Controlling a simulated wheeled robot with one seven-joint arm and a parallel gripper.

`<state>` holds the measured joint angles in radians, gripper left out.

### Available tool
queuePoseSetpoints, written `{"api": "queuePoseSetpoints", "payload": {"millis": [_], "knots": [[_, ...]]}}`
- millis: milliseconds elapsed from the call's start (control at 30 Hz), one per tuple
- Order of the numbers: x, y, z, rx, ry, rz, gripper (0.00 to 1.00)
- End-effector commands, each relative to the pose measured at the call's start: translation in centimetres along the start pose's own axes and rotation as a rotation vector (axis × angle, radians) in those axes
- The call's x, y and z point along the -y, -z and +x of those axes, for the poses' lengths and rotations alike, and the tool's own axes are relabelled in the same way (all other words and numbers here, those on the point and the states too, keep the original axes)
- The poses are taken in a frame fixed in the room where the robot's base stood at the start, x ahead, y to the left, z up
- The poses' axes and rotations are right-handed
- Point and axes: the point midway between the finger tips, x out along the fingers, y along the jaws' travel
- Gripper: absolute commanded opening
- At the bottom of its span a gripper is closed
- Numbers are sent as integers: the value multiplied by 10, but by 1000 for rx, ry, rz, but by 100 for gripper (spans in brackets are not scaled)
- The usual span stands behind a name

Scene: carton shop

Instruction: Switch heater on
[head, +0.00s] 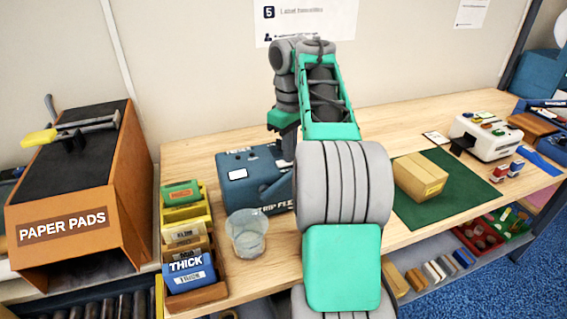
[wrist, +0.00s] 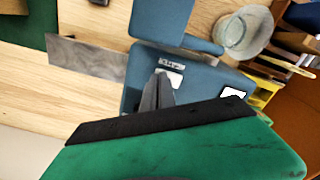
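A blue machine with white lettering (head: 236,163), likely the heater, stands on the bench left of my arm. My arm hides part of its right side. It fills the middle of the wrist view (wrist: 195,72), with a small label and a pale switch-like patch on its face. My gripper (wrist: 158,82) has its grey fingertips close together in front of that patch, with nothing seen between them. Whether they touch it I cannot tell. In the head view my gripper (head: 287,150) is a dark shape over the machine's right part, mostly hidden by my arm.
A clear cup (head: 246,236) stands just in front of the machine. Small boxes in a holder (head: 188,288) and the paper pads dispenser (head: 126,225) are at left. A carton (head: 420,176) lies on a green mat (head: 465,205) at right, with a white device (head: 487,137) beyond.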

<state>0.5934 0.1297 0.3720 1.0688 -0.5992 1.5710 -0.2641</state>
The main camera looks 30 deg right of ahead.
Motion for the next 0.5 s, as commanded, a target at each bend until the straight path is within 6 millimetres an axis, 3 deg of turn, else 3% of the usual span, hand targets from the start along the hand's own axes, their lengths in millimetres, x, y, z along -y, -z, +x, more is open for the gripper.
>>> {"api": "queuePoseSetpoints", "payload": {"millis": [333,500], "knots": [[0,0,4,1,2,0,0],[0,0,-11,2,2,0,0]]}}
